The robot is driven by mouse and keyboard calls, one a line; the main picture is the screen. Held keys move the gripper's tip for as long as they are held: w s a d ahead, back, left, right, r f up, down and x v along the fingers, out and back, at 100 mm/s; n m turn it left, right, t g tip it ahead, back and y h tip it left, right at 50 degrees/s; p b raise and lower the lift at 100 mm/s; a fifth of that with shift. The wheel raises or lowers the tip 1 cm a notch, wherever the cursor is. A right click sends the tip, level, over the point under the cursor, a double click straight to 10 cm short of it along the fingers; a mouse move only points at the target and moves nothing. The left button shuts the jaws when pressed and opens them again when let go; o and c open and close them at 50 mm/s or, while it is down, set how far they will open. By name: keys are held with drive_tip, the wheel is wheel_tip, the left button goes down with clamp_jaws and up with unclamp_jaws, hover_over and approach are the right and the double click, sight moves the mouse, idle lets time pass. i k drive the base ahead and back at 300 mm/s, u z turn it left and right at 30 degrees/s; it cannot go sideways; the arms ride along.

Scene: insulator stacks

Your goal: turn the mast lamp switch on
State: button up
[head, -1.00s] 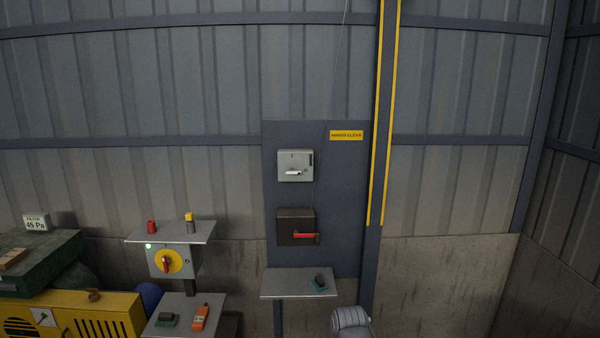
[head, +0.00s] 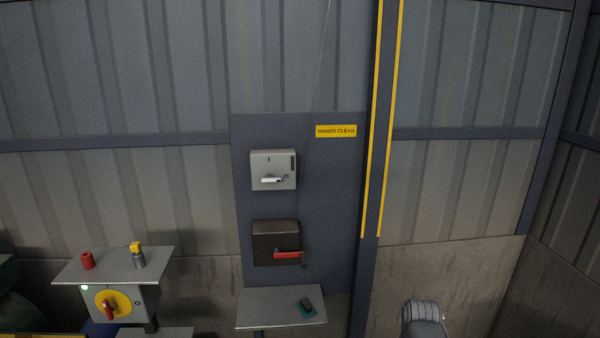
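A light grey switch box (head: 273,169) with a pale lever handle (head: 271,180) is mounted on a dark blue panel (head: 325,200). The lever lies about level, and a small "I" mark shows above it. Below it hangs a dark box (head: 275,243) with a red handle (head: 287,255), also about level. No readable label shows which one is the mast lamp switch. A grey rounded part of my arm shows at the bottom right, well right of the panel. My gripper's fingers are not in view.
A small shelf (head: 265,305) under the panel holds a dark item on a teal pad (head: 306,309). At lower left a box with a yellow-and-red rotary switch (head: 112,304) sits under a shelf (head: 105,268) with small items. A yellow-striped post (head: 376,130) stands right of the panel.

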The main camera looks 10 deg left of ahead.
sight(269, 178)
drive_tip(key=z, duration=0.1)
drive_tip(key=i, duration=0.85)
drive_tip(key=u, duration=0.15)
